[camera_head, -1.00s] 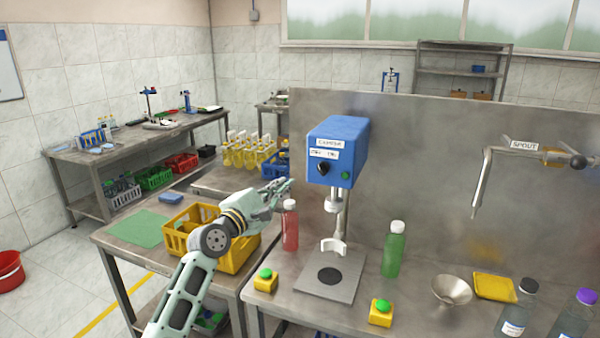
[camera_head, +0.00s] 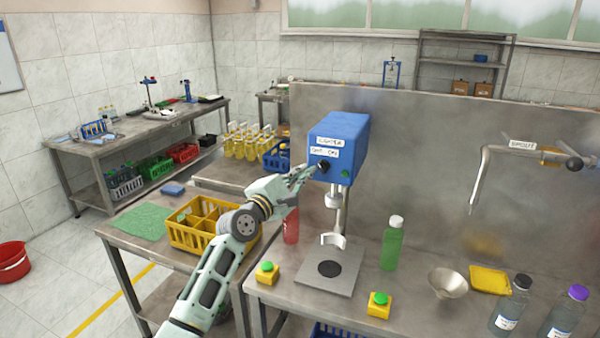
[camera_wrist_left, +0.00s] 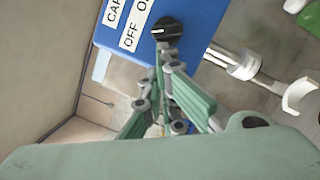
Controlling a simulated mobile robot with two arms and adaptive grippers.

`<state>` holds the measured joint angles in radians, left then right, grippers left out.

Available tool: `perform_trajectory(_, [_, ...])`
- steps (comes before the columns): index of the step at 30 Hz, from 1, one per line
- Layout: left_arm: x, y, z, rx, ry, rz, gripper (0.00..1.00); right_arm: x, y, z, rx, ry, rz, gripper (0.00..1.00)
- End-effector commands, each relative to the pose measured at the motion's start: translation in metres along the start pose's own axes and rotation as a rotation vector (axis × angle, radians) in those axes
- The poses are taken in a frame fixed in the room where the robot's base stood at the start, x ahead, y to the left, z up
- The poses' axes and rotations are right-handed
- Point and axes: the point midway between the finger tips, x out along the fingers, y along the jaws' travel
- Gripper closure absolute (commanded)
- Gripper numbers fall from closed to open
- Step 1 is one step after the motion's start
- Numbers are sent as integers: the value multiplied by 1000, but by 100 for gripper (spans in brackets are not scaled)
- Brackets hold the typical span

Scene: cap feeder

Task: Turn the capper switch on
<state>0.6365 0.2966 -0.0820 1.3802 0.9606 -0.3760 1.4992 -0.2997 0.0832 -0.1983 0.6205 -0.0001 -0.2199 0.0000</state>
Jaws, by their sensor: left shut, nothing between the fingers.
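The capper is a blue box (camera_head: 345,135) on a metal post, with labels on its front. Its switch is a black round knob (camera_head: 323,165) below the labels. In the left wrist view the knob (camera_wrist_left: 167,29) shows a pale pointer mark, beside the OFF and partly covered ON labels. My left gripper (camera_head: 312,170) is shut and empty, with its fingertips at the knob. In the left wrist view the fingertips (camera_wrist_left: 168,58) are right by the knob's edge; I cannot tell whether they touch it. My right gripper is in neither view.
A red bottle (camera_head: 291,226) stands behind my left gripper's arm. A green bottle (camera_head: 392,245) and yellow button boxes (camera_head: 379,306) stand on the steel table. A yellow crate (camera_head: 188,237) lies beside my left arm. A spout (camera_head: 482,180) hangs at the right.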

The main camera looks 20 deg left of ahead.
Motion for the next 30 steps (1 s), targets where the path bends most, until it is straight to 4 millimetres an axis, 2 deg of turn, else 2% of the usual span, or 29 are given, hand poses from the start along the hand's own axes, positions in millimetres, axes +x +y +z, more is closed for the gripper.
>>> perform_trajectory(20, [2,6,8,106,-1,-26,100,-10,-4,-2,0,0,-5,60])
perform_trajectory(30, [2,17,10,273,-1,-68,100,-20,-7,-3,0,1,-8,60])
